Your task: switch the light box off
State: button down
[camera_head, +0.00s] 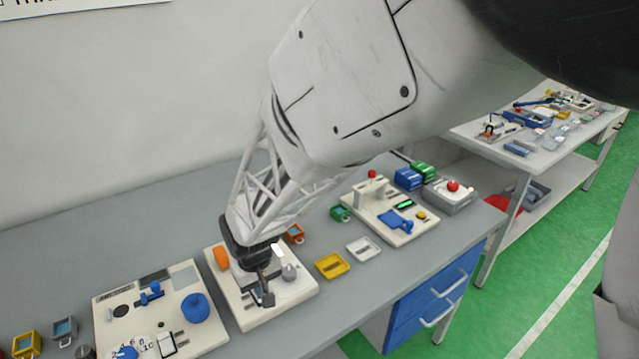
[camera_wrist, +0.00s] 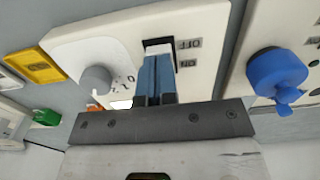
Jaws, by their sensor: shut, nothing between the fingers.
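A cream panel (camera_head: 300,294) with a switch and a grey knob (camera_head: 289,272) sits on the bench below my arm. I take it for the light box. In the wrist view, the panel (camera_wrist: 118,40) shows OFF and ON labels beside a black-and-white switch (camera_wrist: 158,43) and the grey knob (camera_wrist: 96,79). My gripper (camera_wrist: 157,58) is shut and empty, its fingertips right at the switch and covering part of it. Contact and the switch's position cannot be told. In the head view, my gripper (camera_head: 266,298) is low over the panel's front part.
A panel with a blue knob (camera_head: 195,307) stands close on the left. A yellow tray (camera_head: 332,265) and a white tray (camera_head: 363,249) lie to the right. Beyond them is a board with a red-topped post (camera_head: 371,175) and a grey box with a red button (camera_head: 453,187).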

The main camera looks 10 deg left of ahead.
jog(key=shift+f, duration=0.4)
dwell(0.3)
jog(key=shift+r, duration=3.5)
jog(key=shift+d, duration=0.1)
jog(key=shift+w+d+r, duration=0.1)
jog(key=shift+d+r, duration=0.15)
jog(key=d+r+m, duration=0.1)
jog(key=d+r, duration=0.2)
jog(key=d, duration=0.4)
jog(key=d+r+m+t, duration=0.15)
jog(key=d+r, duration=0.25)
jog(key=d, duration=0.4)
jog(key=d+r+m, duration=0.2)
jog(key=d+r, duration=0.1)
jog(key=d, duration=0.4)
jog(key=s+d+r+m, duration=0.2)
jog(key=s+d, duration=0.4)
jog(key=d, duration=0.3)
jog(key=s+d+r+m+t, duration=0.1)
jog(key=s+d+r+m, duration=0.1)
jog(key=s+d, duration=0.4)
jog(key=d+r, duration=0.1)
jog(key=d, duration=0.3)
jog(key=shift+s+m, duration=0.2)
jog(key=shift+m, duration=0.15)
